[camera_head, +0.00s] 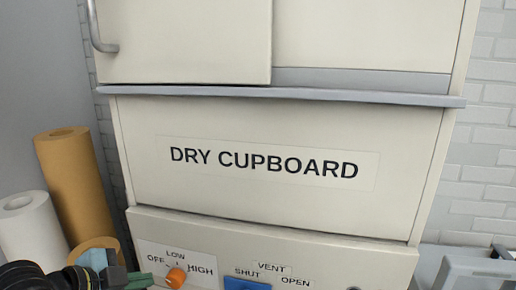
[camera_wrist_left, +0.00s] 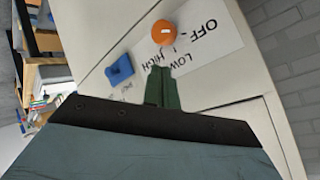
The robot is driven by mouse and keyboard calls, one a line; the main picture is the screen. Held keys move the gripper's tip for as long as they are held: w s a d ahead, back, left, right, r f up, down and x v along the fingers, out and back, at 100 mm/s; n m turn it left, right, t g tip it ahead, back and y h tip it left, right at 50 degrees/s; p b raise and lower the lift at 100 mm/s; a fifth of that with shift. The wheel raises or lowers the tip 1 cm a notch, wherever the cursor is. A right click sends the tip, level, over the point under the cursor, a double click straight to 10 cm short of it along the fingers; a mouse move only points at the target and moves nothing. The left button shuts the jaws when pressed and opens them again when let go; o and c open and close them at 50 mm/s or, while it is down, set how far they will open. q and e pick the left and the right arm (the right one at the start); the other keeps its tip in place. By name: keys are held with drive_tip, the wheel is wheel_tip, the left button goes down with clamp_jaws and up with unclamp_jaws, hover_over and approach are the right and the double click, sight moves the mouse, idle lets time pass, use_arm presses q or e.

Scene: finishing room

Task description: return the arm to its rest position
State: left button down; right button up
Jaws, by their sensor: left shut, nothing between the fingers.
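My left gripper (camera_head: 141,280) is at the bottom left of the head view, just left of the orange knob (camera_head: 176,277) on the cupboard's control panel. In the left wrist view its green fingers (camera_wrist_left: 162,76) are together with nothing between them. The knob (camera_wrist_left: 165,32) stands beyond the fingertips, with a visible gap in that picture. OFF, LOW and HIGH are printed around it; I cannot tell its exact setting. My right gripper is not in view.
The dry cupboard (camera_head: 270,215) fills the middle, with a protruding grey ledge (camera_head: 300,94). A blue vent slider (camera_head: 247,284) sits right of the knob. Brown (camera_head: 75,185) and white (camera_head: 30,228) rolls stand at left, close to my arm. A grey object (camera_head: 470,268) is at lower right.

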use_arm(q)
drive_tip(key=s+f+n+g+y, duration=0.55)
drive_tip(key=s+f+n, duration=0.75)
drive_tip(key=s+f, duration=0.75)
wheel_tip(320, 180, down, 26)
drive_tip(key=s+g+b, duration=0.1)
drive_tip(key=s+b, duration=0.1)
drive_tip(key=b, duration=0.2)
drive_tip(key=s+a+f+g+b, duration=0.1)
drive_tip(key=s+a+f+b, duration=0.2)
drive_tip(key=s+f, duration=1.4)
wheel_tip(320, 180, down, 4)
drive_tip(key=shift+f+m+b, duration=0.1)
drive_tip(key=shift+m+b, duration=0.3)
drive_tip(key=shift+b, duration=0.4)
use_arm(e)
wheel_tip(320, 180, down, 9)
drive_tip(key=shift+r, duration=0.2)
use_arm(q)
drive_tip(key=shift+g, duration=0.25)
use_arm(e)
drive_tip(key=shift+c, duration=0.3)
